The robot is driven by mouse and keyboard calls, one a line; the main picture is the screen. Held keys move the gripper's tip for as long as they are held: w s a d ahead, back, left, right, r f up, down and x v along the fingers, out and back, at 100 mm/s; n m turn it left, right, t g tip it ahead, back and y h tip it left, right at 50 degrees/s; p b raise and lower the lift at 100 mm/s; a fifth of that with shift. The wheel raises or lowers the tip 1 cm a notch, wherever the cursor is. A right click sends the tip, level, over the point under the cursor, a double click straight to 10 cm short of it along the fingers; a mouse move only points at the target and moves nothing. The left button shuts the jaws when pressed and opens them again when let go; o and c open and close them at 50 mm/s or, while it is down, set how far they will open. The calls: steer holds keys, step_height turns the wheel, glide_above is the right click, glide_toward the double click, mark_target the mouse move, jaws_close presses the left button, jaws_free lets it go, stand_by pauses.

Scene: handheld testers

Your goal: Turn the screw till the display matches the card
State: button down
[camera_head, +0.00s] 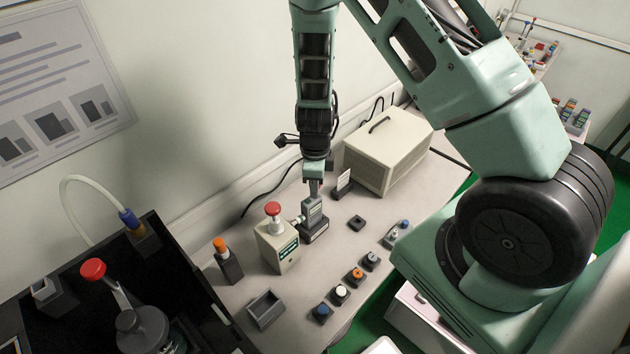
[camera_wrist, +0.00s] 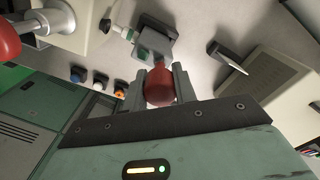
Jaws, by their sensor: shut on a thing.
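My gripper (camera_head: 314,190) points down over a grey handheld tester (camera_head: 313,212) that stands in a dark base. In the wrist view my gripper (camera_wrist: 158,88) is shut on a red rounded piece (camera_wrist: 159,84), with the tester (camera_wrist: 157,42) just beyond it. The jaws hide the red piece in the head view. I cannot make out the screw itself or any reading on the tester. A white card (camera_head: 344,178) stands upright in a dark holder behind and right of the tester. The card also shows edge-on in the wrist view (camera_wrist: 234,66); its content is unreadable.
A beige box with a red knob (camera_head: 273,209) and a green label stands close left of the tester, apparently joined by a connector. A larger beige case (camera_head: 388,150) is behind right. Several coloured buttons (camera_head: 340,292) and an open tray (camera_head: 265,309) lie in front.

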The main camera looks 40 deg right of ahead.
steer(key=shift+m, duration=0.3)
steer(key=shift+m+p, duration=0.55)
steer(key=shift+m, duration=0.15)
steer(key=c, duration=1)
jaws_free()
steer(key=shift+c, duration=0.2)
steer(key=shift+r, duration=0.1)
step_height(320, 180, up, 7)
steer(key=p, duration=0.6)
steer(key=shift+p, duration=0.4)
